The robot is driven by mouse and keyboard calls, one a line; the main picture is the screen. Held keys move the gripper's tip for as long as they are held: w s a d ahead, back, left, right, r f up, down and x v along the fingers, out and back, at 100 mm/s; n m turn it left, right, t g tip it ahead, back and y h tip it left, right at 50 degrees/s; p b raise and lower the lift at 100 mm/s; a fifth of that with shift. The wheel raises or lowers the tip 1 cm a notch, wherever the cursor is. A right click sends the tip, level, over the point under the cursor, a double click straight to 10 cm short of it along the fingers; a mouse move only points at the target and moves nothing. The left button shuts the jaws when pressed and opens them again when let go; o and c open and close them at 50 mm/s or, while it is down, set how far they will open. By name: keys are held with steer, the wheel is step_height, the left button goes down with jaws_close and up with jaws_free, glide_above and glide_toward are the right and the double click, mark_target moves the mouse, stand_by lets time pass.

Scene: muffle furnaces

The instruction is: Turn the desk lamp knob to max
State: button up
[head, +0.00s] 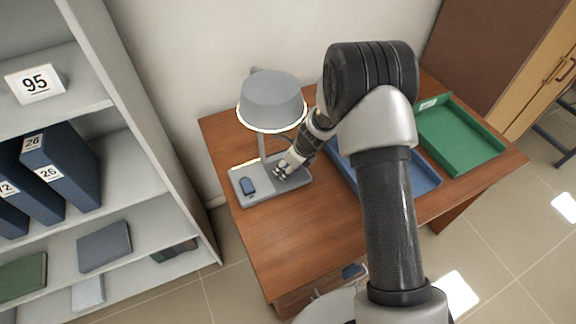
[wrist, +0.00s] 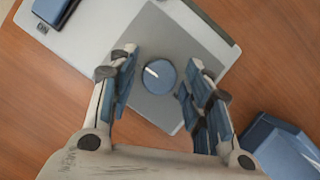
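The desk lamp (head: 272,101) stands at the back left of the wooden desk, with a grey shade and a glowing rim. Its grey base (head: 240,197) lies flat and carries a blue switch (head: 248,187), which also shows at the top left of the wrist view (wrist: 52,10). The round blue knob (wrist: 159,76) with a white pointer line sits on a grey plate of the base. The line points to the upper left in the wrist view. My gripper (wrist: 160,72) is open, its fingers on either side of the knob with gaps visible. In the head view my gripper (head: 281,172) hides the knob.
A blue tray (head: 425,182) lies partly behind my arm, and a green tray (head: 462,140) is at the desk's right. A shelf (head: 150,130) with blue binders stands left of the desk. The desk's front left (head: 280,240) is clear.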

steer(key=shift+o, duration=0.2)
steer(key=v, duration=1.2)
